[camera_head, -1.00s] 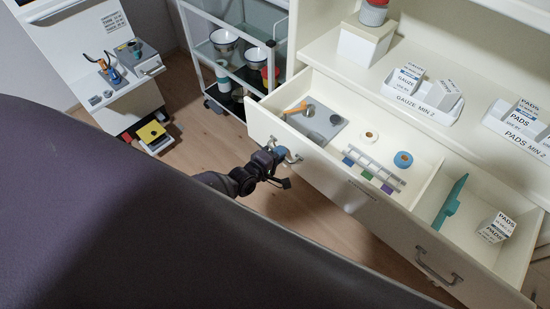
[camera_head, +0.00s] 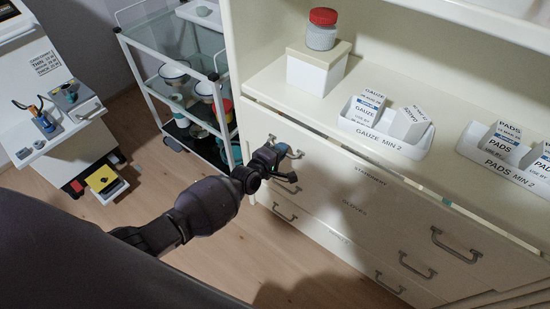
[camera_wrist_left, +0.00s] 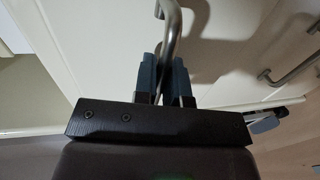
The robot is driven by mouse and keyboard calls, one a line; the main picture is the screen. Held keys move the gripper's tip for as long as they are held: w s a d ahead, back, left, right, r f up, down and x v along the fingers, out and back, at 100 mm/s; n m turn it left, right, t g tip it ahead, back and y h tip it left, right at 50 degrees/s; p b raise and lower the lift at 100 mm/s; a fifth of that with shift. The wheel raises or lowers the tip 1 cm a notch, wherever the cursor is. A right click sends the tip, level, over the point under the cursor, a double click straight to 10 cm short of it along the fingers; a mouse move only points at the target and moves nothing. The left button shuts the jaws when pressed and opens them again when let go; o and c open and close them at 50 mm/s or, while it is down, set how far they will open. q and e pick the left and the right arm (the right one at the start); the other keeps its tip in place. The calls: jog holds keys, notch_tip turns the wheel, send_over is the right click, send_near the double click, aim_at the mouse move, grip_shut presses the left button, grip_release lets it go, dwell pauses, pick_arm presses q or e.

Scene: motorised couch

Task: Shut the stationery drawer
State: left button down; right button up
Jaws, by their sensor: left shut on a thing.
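The stationery drawer (camera_head: 335,172) is the wide top drawer of the cream cabinet, with its name on the front. Its front now stands close to the cabinet, and a narrow gap shows along its top edge under the counter. My left gripper (camera_head: 283,152) is shut on the drawer's left metal handle (camera_wrist_left: 172,30), and in the left wrist view its blue fingers (camera_wrist_left: 162,78) lie on both sides of the bar. My right gripper is not in view.
The counter holds a gauze tray (camera_head: 385,138), a pads tray (camera_head: 505,165) and a white box (camera_head: 317,72) with a red-lidded jar (camera_head: 321,30). A wheeled trolley (camera_head: 180,85) stands left of the cabinet. More closed drawers lie below. A dark padded surface (camera_head: 90,255) fills the lower left.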

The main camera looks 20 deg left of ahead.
pick_arm(q)
jog(key=shift+w+d+r+b, duration=0.1)
jog(key=shift+w+b, duration=0.05)
jog(key=shift+w, duration=0.4)
jog(key=shift+w+d+b, duration=0.1)
jog(key=shift+w+b, duration=0.05)
jog(key=shift+w, duration=0.35)
jog(key=shift+r, duration=0.1)
jog(key=c, duration=1.2)
grip_release()
jog(key=shift+w+d, duration=0.1)
jog(key=shift+w, duration=0.15)
jog(key=shift+c, duration=0.2)
jog(key=shift+s, duration=0.1)
jog(key=shift+s, duration=0.1)
jog(key=p+v, duration=0.2)
jog(key=v, duration=0.8)
jog(key=shift+s, duration=0.3)
